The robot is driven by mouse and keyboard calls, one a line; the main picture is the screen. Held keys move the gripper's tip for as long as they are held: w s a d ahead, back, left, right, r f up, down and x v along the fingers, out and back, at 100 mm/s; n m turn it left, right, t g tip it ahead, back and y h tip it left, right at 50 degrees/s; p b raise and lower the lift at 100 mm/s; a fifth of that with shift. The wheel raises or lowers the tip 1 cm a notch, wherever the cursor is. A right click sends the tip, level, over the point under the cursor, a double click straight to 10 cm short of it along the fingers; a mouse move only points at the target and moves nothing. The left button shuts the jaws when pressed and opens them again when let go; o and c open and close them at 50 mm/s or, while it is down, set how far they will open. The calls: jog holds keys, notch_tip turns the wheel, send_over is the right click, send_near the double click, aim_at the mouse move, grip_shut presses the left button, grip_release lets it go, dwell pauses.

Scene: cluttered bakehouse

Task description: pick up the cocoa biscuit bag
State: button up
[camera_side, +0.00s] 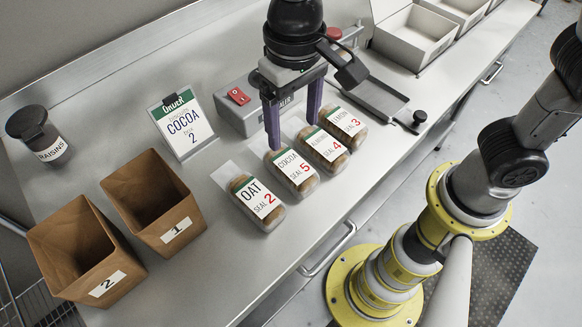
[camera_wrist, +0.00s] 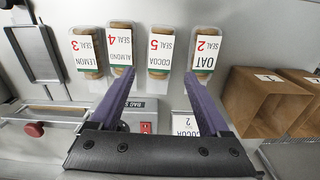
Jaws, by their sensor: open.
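The cocoa biscuit bag (camera_side: 293,173) is a clear bag of brown biscuits with a white label reading "COCOA SEAL 5". It lies on the steel bench between the oat bag (camera_side: 257,203) and the almond bag (camera_side: 323,150); the lemon bag (camera_side: 343,128) ends the row. My gripper (camera_side: 292,132) is open and empty, fingers pointing down, near the far end of the cocoa bag. In the wrist view the cocoa bag (camera_wrist: 160,52) appears just beyond the gap between the fingertips (camera_wrist: 160,76). How high the tips are above the bench is hard to tell.
A bag sealer (camera_side: 238,112) with a red switch stands behind the row, beside an order card (camera_side: 182,125) reading "COCOA 2". A dark metal tray (camera_side: 372,97) lies right. Paper bags 1 (camera_side: 150,205) and 2 (camera_side: 85,252) and a raisins jar (camera_side: 38,135) stand left.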

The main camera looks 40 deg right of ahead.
aim_at(291, 164)
notch_tip(291, 164, down, 6)
jog(key=shift+f, duration=0.2)
jog(key=shift+w+f, duration=0.15)
jog(key=shift+f, duration=1.2)
jog(key=shift+w+f, duration=0.15)
jog(key=shift+f, duration=1.2)
grip_shut()
jog(key=shift+r, duration=0.1)
